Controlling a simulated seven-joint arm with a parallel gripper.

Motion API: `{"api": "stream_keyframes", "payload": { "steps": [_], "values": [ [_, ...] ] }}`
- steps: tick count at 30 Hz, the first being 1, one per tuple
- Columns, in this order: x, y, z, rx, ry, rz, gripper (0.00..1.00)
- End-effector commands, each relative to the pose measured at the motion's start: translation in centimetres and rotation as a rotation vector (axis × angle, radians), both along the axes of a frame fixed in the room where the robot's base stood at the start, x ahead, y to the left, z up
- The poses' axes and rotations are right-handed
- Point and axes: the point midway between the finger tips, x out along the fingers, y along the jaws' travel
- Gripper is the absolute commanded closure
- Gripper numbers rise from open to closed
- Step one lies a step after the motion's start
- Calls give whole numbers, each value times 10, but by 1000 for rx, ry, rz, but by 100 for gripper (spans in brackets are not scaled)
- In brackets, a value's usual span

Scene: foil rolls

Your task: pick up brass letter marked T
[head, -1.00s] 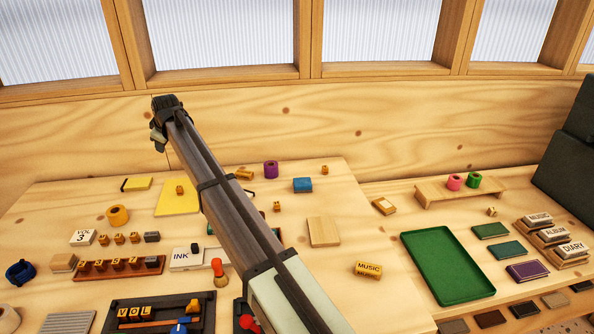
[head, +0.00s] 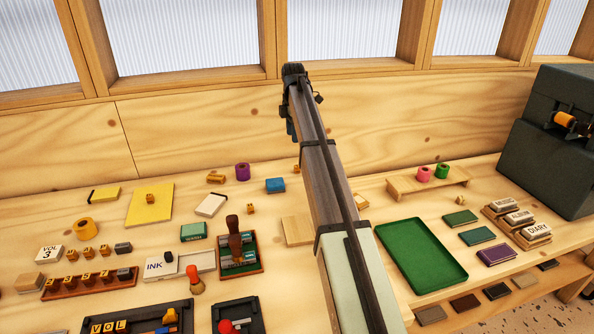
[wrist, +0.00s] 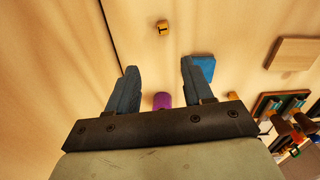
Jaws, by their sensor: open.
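Several small brass letter blocks lie on the bench. One brass block (head: 250,209) lies left of my arm, one brass block (head: 150,199) is on a yellow sheet, and one brass block (head: 297,168) shows at the back beside my arm. In the wrist view a lone brass block (wrist: 163,27) lies beyond the fingertips, with a dark mark on it. I cannot read a T on any of them. My gripper (wrist: 158,78) is open and empty. In the head view my gripper (head: 293,76) is raised high before the back wall.
A purple roll (head: 242,172) and a blue block (head: 275,185) stand left of my arm. A wooden square (head: 297,230) is partly hidden by my arm. A green tray (head: 422,255), a low shelf with rolls (head: 427,182) and a dark machine (head: 555,140) are to the right.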

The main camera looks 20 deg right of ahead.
Motion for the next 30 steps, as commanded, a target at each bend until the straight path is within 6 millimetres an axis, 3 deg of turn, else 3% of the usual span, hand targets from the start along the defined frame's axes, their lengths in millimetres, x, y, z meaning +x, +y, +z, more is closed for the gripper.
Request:
{"api": "stream_keyframes", "payload": {
  "steps": [3,8,22,30],
  "values": [
    [-6,-18,1,1,23,16,49],
    [-9,-22,-5,2,32,22,49],
    [-8,-21,-75,2,31,21,49],
    [-7,-20,-90,1,29,21,49]
  ]
}}
